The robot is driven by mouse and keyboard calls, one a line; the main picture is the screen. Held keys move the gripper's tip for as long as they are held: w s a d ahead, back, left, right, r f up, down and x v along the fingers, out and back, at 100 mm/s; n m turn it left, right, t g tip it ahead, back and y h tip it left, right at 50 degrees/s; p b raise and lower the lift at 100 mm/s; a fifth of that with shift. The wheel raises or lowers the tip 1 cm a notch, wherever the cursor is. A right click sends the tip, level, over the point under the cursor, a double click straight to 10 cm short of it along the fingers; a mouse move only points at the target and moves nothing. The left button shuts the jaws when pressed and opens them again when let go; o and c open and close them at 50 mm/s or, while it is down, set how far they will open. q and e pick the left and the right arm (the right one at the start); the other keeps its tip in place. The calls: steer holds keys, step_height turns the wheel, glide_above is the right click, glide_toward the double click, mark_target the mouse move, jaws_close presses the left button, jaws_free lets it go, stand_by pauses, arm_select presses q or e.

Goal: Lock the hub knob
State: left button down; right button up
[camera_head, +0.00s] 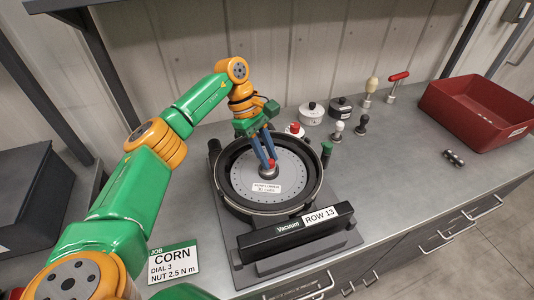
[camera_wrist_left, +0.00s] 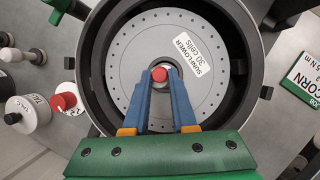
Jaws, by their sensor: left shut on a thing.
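The seed meter is a round black housing (camera_head: 229,200) with a grey seed disc (camera_head: 245,180) inside, labelled "SUNFLOWER 30 cells". The hub knob (camera_wrist_left: 160,74) at the disc's centre has a red top, and it also shows in the head view (camera_head: 271,164). My left gripper (camera_head: 269,165) reaches down from above, its blue fingers shut on the hub knob from both sides. In the left wrist view the fingertips (camera_wrist_left: 160,80) flank the red top; the knob's lower part is partly hidden. My right gripper is not in view.
A black bar (camera_head: 290,234) labelled "Vacuum" and "ROW 13" fronts the meter. A red-knobbed dial (camera_head: 295,129), labelled pots (camera_head: 311,113) and several small tools stand behind. A red bin (camera_head: 478,108) is at right. A "CORN" job card (camera_head: 173,263) lies front left.

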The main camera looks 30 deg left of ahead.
arm_select(q)
steer(key=c, duration=0.7)
jaws_free()
steer(key=v, duration=0.7)
